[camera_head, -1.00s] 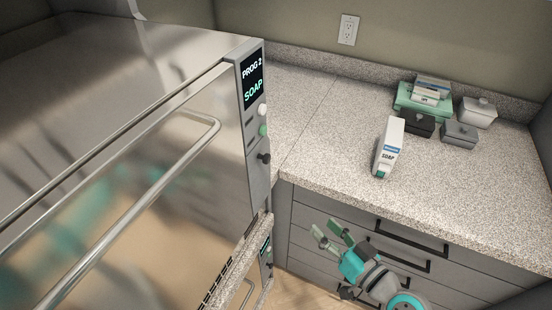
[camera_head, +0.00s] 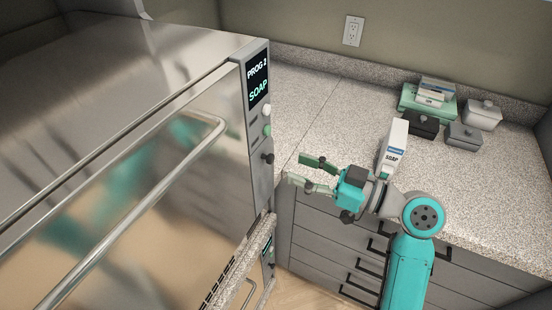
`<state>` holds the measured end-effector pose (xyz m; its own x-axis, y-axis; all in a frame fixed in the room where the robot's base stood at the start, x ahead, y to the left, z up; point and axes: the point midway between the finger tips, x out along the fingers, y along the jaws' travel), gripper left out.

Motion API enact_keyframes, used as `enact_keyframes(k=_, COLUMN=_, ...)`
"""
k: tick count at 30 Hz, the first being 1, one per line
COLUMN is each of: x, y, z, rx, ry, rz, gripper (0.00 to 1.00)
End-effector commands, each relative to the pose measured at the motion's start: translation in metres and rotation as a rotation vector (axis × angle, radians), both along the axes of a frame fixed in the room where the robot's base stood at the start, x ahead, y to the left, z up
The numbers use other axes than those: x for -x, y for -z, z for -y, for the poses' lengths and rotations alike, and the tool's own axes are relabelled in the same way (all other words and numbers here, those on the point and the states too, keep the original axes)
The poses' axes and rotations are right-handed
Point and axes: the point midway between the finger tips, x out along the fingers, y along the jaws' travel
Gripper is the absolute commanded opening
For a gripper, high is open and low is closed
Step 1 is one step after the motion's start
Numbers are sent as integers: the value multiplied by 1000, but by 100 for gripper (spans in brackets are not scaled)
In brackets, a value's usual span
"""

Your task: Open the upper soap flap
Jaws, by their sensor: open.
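The upper autoclave (camera_head: 150,160) fills the left, with a narrow control panel on its right front edge. The panel display (camera_head: 257,82) reads "PROG 2 SOAP". Below it are a white button (camera_head: 267,110), a green button (camera_head: 267,130) and a dark knob (camera_head: 268,158). I cannot make out for certain which part is the soap flap. My gripper (camera_head: 297,172) is open and empty, its fingers pointing left toward the panel, a little right of the knob and apart from it. A white SOAP bottle (camera_head: 393,145) stands upright on the counter behind my arm.
A granite counter (camera_head: 310,110) runs along the back and right, above grey drawers (camera_head: 330,245). Green, dark and grey boxes (camera_head: 425,100) and a white lidded container (camera_head: 482,115) sit at the back right. A lower unit's panel (camera_head: 268,252) shows beneath.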

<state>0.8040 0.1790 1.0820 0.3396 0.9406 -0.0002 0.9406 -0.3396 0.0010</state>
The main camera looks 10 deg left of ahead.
Motion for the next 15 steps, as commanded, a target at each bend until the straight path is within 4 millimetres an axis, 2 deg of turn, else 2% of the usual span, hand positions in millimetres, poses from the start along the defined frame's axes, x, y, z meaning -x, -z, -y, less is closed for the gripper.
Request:
enact_keyframes(k=1, x=-3, y=0, z=-11, rx=-1, ry=-4, rz=0, gripper=49)
enact_keyframes(k=6, x=-12, y=0, z=-37, rx=0, ry=-3, rz=-1, gripper=49)
enact_keyframes(k=15, x=-21, y=0, z=-59, rx=-1, ry=1, rz=-1, gripper=49)
